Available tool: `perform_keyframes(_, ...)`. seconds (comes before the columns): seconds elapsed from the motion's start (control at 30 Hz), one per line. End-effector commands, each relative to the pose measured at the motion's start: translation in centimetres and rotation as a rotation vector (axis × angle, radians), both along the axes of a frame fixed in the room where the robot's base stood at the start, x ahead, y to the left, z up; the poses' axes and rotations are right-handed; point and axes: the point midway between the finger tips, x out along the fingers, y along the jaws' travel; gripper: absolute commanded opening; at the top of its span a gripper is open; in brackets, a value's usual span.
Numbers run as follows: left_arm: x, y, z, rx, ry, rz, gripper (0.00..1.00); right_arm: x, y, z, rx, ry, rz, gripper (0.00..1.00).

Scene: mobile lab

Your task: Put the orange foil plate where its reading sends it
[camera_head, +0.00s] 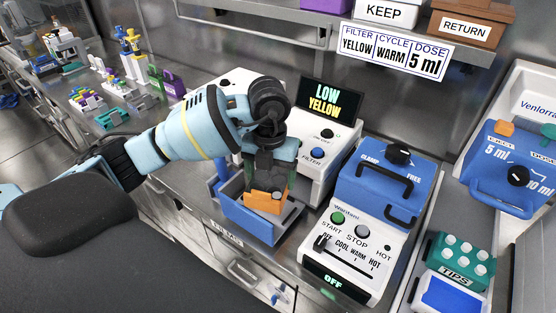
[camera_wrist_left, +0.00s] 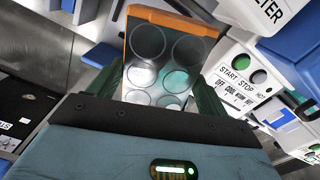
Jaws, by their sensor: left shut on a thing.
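My left gripper (camera_head: 268,180) is shut on the orange foil plate (camera_head: 258,204), just over the open blue drawer (camera_head: 246,231) of the reader. In the left wrist view the plate (camera_wrist_left: 172,19) shows an orange rim and round wells between the green fingers. I cannot tell whether the plate touches the drawer floor. The reader (camera_head: 311,163) has a dark screen (camera_head: 329,97) reading LOW and YELLOW. A wall sign (camera_head: 395,50) reads FILTER YELLOW, CYCLE WARM, DOSE 5 ml. My right gripper is not in view.
Right of the reader stands a blue-and-white machine (camera_head: 366,240) with its screen at OFF. A KEEP box (camera_head: 385,12) and a brown RETURN box (camera_head: 466,27) sit on the shelf. A blue dosing unit (camera_head: 512,165) and green TIPS rack (camera_head: 461,262) are at right.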

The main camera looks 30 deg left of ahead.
Motion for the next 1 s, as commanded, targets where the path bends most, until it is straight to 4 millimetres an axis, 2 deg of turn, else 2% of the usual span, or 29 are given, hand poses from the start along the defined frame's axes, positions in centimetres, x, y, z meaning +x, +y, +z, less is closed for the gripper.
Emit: perform_keyframes(1.0,-4.9,-3.8,-0.1,0.013,0.006,-2.130,0.50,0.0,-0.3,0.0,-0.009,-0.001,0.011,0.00)
